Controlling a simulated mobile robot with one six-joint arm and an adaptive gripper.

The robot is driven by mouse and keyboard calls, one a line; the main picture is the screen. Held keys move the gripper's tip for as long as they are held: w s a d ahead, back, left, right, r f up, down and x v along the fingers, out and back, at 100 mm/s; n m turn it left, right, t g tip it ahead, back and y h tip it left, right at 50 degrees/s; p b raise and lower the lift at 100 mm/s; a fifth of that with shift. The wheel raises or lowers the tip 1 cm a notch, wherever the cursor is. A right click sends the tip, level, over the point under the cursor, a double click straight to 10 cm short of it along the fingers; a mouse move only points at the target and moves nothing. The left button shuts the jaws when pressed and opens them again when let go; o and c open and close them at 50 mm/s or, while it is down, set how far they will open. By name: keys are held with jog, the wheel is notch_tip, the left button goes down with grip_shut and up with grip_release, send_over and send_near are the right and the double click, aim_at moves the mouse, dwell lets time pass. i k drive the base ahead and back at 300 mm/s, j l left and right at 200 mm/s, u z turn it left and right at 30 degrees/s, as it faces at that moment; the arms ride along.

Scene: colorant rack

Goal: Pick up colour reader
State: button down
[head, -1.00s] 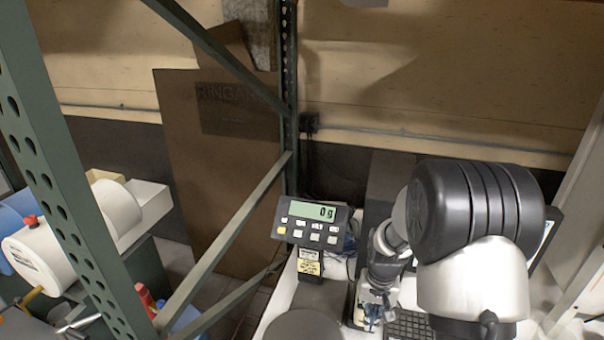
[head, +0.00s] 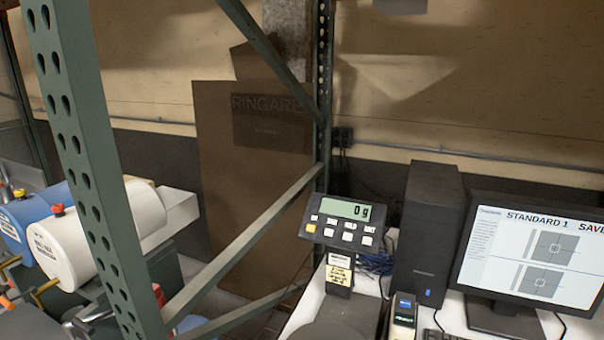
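The colour reader (head: 404,311) appears to be the small upright handheld device with a lit blue screen at the bottom of the head view. It is on the white desk, in front of the black computer tower and left of the monitor stand. Its lower end is cut off by the frame edge. My gripper and arm are not in view, so its state and distance from the reader cannot be seen.
A scale display (head: 349,222) reading 0 g stands left of the reader, above a dark round plate (head: 335,331). The computer tower (head: 428,232) and monitor (head: 535,258) stand behind and right. A green rack post (head: 88,175) and white and blue canisters are left.

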aim_at(402, 322)
jog(key=j+z, duration=0.25)
jog(key=z, duration=0.15)
jog(key=i+j+z, duration=0.1)
jog(key=j+z, duration=0.25)
